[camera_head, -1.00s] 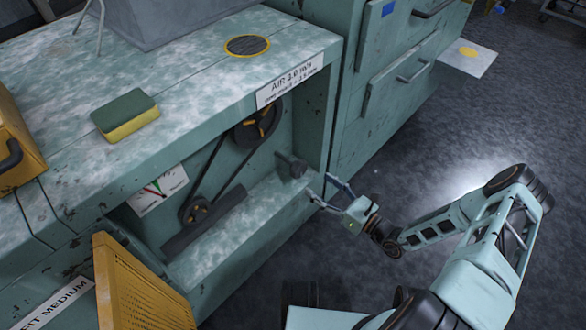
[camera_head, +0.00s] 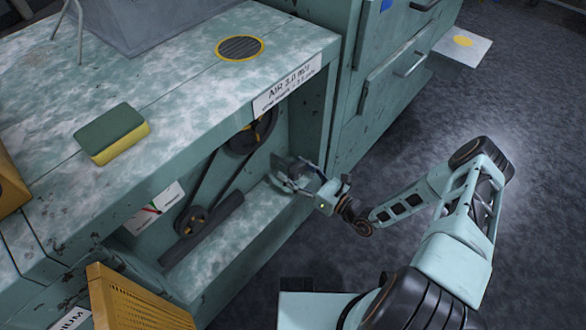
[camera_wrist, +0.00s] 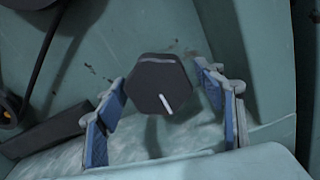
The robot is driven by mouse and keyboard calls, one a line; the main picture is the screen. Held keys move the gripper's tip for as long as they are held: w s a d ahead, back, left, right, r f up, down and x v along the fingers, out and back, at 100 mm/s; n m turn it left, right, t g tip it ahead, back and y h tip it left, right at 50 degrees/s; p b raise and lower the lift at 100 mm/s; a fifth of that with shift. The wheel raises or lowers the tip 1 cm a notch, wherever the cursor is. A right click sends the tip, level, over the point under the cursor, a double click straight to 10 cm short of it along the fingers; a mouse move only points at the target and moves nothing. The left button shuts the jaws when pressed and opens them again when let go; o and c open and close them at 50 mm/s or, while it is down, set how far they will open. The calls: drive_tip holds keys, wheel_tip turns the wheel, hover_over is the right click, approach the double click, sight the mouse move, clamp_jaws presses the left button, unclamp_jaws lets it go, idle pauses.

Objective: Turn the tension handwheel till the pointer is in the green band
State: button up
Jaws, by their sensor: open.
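The tension handwheel (camera_wrist: 155,82) is a dark, six-sided knob with a white mark on its face. In the wrist view it sits between the two blue-padded fingers of my gripper (camera_wrist: 163,105), with a visible gap on each side. The mark points down and slightly right. In the head view my gripper (camera_head: 293,178) is open inside the bench recess, and its fingers largely cover the handwheel. The gauge (camera_head: 152,212) is a white plate with red and green marks at the recess's left. Its upper part is hidden by the bench top, and I cannot tell the pointer's exact position.
A belt runs between an upper pulley (camera_head: 250,135) and a lower pulley (camera_head: 191,220), left of my gripper. A dark bar (camera_head: 205,228) lies on the recess floor. The bench top (camera_head: 185,115) overhangs the recess. A yellow perforated panel (camera_head: 135,300) stands at front left.

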drive_tip(key=shift+c, duration=0.7)
drive_tip(key=c, duration=1)
drive_tip(key=shift+c, duration=0.2)
drive_tip(key=shift+m, duration=0.3)
drive_tip(key=m, duration=0.3)
drive_tip(key=shift+s+m, duration=0.1)
drive_tip(key=shift+m, duration=0.2)
drive_tip(key=m, duration=0.4)
drive_tip(key=shift+a+r, duration=0.1)
drive_tip(key=m, duration=0.5)
drive_tip(key=shift+s+r+b, duration=0.1)
drive_tip(key=shift+b, duration=0.2)
drive_tip(key=m, duration=0.4)
drive_tip(key=shift+r, duration=0.1)
drive_tip(key=shift+m, duration=0.3)
